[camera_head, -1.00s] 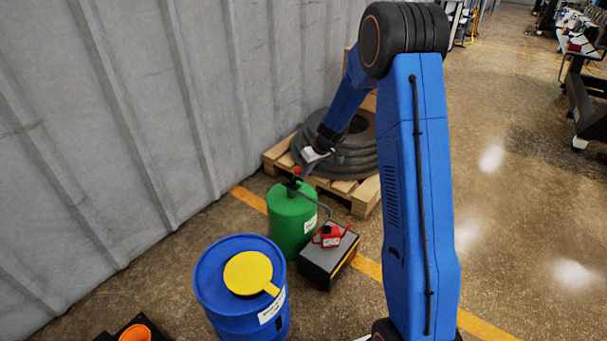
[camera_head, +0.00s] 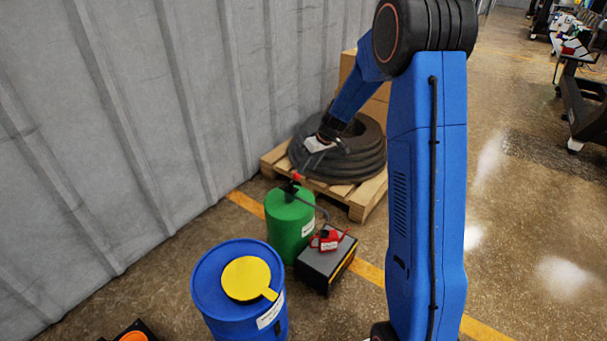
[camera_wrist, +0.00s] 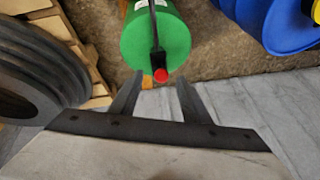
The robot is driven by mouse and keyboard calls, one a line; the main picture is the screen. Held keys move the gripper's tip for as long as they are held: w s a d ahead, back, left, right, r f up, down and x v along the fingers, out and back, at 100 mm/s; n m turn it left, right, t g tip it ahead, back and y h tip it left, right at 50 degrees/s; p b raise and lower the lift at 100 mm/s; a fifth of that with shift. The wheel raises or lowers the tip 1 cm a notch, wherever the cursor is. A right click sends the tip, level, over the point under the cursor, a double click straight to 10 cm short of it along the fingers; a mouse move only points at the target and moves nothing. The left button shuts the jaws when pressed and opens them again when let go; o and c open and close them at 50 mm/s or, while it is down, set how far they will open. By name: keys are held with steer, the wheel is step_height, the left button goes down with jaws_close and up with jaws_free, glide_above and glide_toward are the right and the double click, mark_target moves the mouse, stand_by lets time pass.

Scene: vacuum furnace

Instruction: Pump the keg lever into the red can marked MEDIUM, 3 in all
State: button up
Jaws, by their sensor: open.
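The green keg (camera_head: 291,222) stands upright on the floor, with a pump lever ending in a red knob (camera_head: 297,177) on top. In the wrist view the keg (camera_wrist: 142,35) is ahead and the red knob (camera_wrist: 160,75) lies just past the gap between my fingertips. My gripper (camera_head: 311,160) is open and empty, above and slightly right of the knob, apart from it. It also shows in the wrist view (camera_wrist: 158,82). A red can (camera_head: 326,240) with a small white label sits on a dark box (camera_head: 326,262) beside the keg. The label is too small to read. A hose runs from the keg toward the can.
A blue drum (camera_head: 218,300) with a yellow lid (camera_head: 246,279) stands in front of the keg. A grey wall (camera_head: 130,120) bounds the left. Open floor lies at right.

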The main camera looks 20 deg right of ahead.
steer(key=v, duration=1)
steer(key=shift+d+r, duration=0.1)
steer(key=s+a+r+m, duration=0.1)
steer(key=s+a+r, duration=0.1)
steer(key=s+r, duration=0.35)
steer(key=s+a+r+h, duration=0.1)
steer(key=s+a+r, duration=0.1)
steer(key=s, duration=0.7)
steer(key=s+a+r+m, duration=0.1)
steer(key=s+r, duration=0.3)
steer(key=s, duration=0.3)
steer(key=s+f+m+t+h, duration=0.1)
steer(key=s+m+h, duration=0.1)
steer(key=s, duration=2)
steer(key=shift+s, duration=0.4)
